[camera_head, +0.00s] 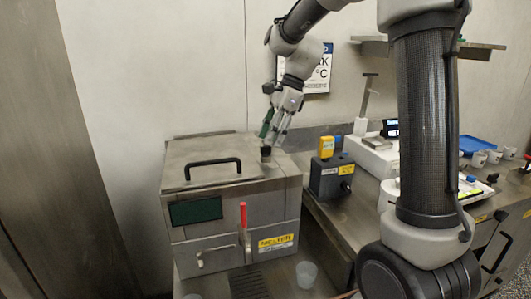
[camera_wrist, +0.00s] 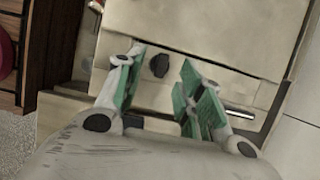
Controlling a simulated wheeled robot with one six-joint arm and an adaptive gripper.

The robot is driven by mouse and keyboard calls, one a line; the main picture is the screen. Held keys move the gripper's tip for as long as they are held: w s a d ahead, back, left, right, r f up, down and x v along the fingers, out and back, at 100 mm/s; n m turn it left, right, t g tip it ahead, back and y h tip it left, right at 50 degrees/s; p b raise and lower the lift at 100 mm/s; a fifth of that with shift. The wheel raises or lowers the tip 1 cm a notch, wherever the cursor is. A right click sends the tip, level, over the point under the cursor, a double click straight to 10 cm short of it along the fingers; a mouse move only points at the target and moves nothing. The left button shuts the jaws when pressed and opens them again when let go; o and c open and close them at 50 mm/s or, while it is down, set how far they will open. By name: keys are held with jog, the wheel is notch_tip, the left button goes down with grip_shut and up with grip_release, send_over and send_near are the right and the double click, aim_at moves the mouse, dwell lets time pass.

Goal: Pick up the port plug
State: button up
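The port plug (camera_head: 265,153) looks like a small dark cylinder standing on the top right part of the melter box (camera_head: 187,151). In the wrist view the dark plug (camera_wrist: 159,65) lies between the lines of the two fingers, beyond their tips. My gripper (camera_head: 269,139) is above the plug, pointing down, with green pads on its fingers. In the wrist view the fingers are spread wide and nothing is between the pads. I cannot tell the exact gap between fingertips and plug.
The box has a black lid handle (camera_head: 213,162) left of the plug and a red lever (camera_head: 243,216) on its front. A dark grey unit with a yellow part (camera_head: 327,147) stands to the right. A white cup (camera_head: 306,274) is in front of the box.

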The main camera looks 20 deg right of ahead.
aim_at(266, 154)
jog(key=x, duration=0.3)
jog(key=shift+f, duration=0.15)
grip_shut()
